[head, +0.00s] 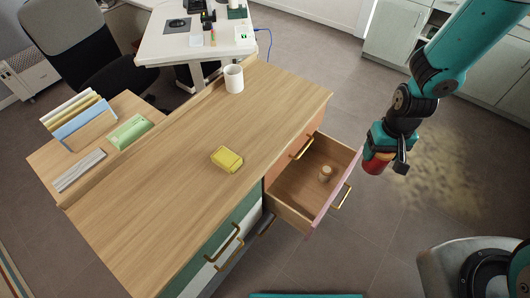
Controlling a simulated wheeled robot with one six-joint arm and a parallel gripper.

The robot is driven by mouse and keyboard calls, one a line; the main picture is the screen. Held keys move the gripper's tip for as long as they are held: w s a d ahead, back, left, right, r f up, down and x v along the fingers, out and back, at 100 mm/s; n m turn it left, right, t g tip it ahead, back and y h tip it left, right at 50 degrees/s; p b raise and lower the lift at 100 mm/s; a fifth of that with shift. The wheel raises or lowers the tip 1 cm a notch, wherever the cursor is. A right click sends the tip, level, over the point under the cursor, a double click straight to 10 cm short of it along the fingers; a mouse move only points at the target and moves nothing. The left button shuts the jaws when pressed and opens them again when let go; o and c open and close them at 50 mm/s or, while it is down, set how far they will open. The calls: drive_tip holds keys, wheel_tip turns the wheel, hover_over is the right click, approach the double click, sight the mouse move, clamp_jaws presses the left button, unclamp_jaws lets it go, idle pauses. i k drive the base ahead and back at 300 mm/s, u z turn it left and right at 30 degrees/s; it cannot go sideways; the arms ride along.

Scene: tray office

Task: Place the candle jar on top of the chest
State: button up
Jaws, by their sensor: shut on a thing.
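The chest (175,195) has a wide, light wooden top and drawers with brass handles; one drawer (303,180) on its right side is pulled open. My gripper (379,158) is to the right of the open drawer and points down. It is shut on a red thing, which I take to be the candle jar (375,166). The jar is partly hidden by the gripper and is apart from the chest top.
A white mug (233,79) and a yellow block-like thing (227,159) are on the chest top. A small beige cylinder (325,174) stands in the open drawer. Large parts of the top are bare. A white desk (177,47) and a dark chair (85,50) are behind.

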sight(274, 108)
drive_tip(key=u, duration=0.05)
drive_tip(key=k, duration=0.75)
drive_tip(key=z, duration=0.8)
drive_tip(key=i, duration=1.65)
drive_tip(key=u, duration=1.1)
drive_tip(key=i, duration=0.65)
drive_tip(key=u, duration=0.7)
